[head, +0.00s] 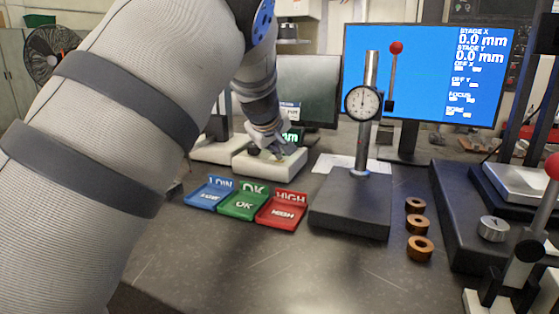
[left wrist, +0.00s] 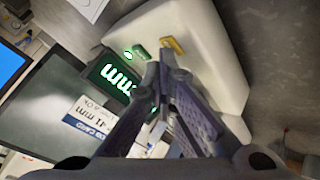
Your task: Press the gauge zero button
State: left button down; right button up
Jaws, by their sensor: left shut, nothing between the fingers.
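A white gauge box (head: 283,166) with a green-lit display (head: 292,137) stands at the back, left of the middle. In the left wrist view, its display (left wrist: 112,78) reads "mm", and a green button (left wrist: 140,53) and a yellow button (left wrist: 172,46) sit on its white top (left wrist: 205,50). I cannot read which is the zero button. My left gripper (head: 277,152) is shut and empty, pointing down at the box top. In the left wrist view its fingertips (left wrist: 166,58) appear close to the two buttons; contact cannot be told. My right gripper is not in view.
Blue (head: 209,195), green (head: 243,203) and red (head: 282,212) trays lie in front of the box. A dial gauge (head: 362,103) stands on a dark block (head: 350,203) to the right. The front bench is clear.

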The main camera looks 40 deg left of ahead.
aim_at(276, 161)
pick_arm(q)
jog(key=shift+r, duration=0.7)
jog(key=shift+r, duration=2.55)
jog(key=shift+f, duration=0.15)
